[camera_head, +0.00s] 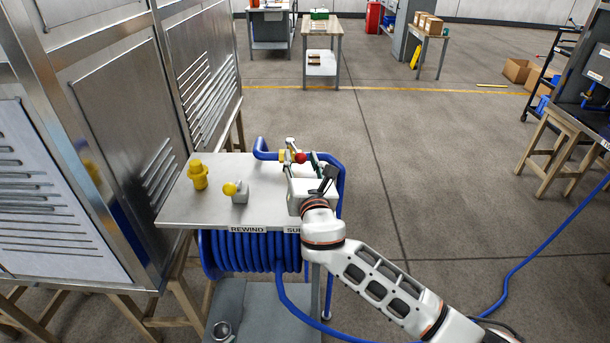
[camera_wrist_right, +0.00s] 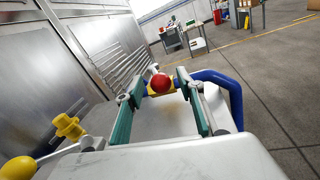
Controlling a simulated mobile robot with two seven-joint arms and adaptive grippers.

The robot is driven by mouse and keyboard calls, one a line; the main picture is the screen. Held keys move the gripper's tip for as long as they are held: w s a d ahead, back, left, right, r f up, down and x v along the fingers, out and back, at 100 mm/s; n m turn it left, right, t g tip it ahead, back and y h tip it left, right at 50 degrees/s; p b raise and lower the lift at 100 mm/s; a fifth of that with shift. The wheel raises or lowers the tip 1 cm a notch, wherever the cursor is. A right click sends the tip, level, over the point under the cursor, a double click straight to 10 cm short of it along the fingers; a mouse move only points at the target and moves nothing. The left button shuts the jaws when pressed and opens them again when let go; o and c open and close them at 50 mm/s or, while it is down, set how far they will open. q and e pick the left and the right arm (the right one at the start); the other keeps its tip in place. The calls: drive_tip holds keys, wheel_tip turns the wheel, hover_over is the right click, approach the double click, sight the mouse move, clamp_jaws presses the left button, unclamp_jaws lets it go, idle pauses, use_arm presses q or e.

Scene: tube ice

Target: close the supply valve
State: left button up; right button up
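The supply valve shows as a red ball knob (camera_head: 300,157) with a yellow body at the back of the cart top, by the bent blue pipe (camera_head: 330,164). In the right wrist view the red knob (camera_wrist_right: 160,82) sits between the tips of my right gripper (camera_wrist_right: 159,84), with a gap on both sides. The two green-padded fingers are spread. In the head view my right gripper (camera_head: 301,160) reaches over the cart's back right corner and partly hides the valve. The valve's lever is mostly hidden behind the knob. My left gripper is not in view.
The metal cart top (camera_head: 265,180) carries a yellow fitting (camera_head: 198,176) and a yellow-knobbed rewind lever (camera_head: 230,188). A coiled blue hose (camera_head: 250,250) hangs below. A steel cabinet (camera_head: 110,90) stands close on the left. Open floor lies to the right.

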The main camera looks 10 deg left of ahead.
drive_tip(key=v, duration=1.1)
